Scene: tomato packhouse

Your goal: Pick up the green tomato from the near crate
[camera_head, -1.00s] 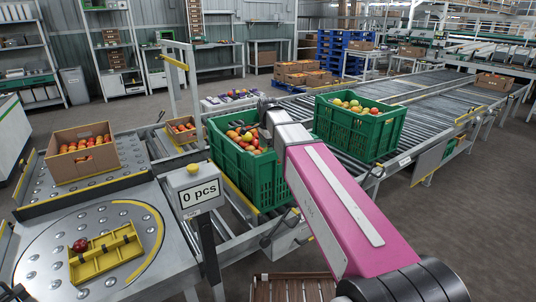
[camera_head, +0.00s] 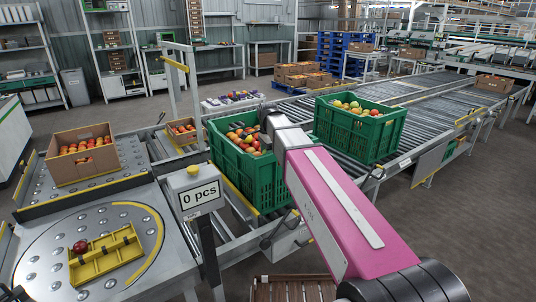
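The near crate (camera_head: 235,172) is green plastic and stands on the roller conveyor at the middle of the view. It holds several red, orange and yellow-green tomatoes (camera_head: 243,135). I cannot make out which one is the green tomato. My pink arm reaches from the lower right to the crate's right side and covers part of its rim and contents. The end of my arm is over the crate's right part. My gripper's fingers are hidden behind the arm, so whether they are open or shut does not show.
A second green crate (camera_head: 358,140) of tomatoes stands farther right on the conveyor. A cardboard box (camera_head: 82,165) of tomatoes is at left. A yellow tray (camera_head: 105,262) with a red tomato (camera_head: 80,246) lies on the round table. A "0 pcs" display (camera_head: 200,197) stands before the near crate.

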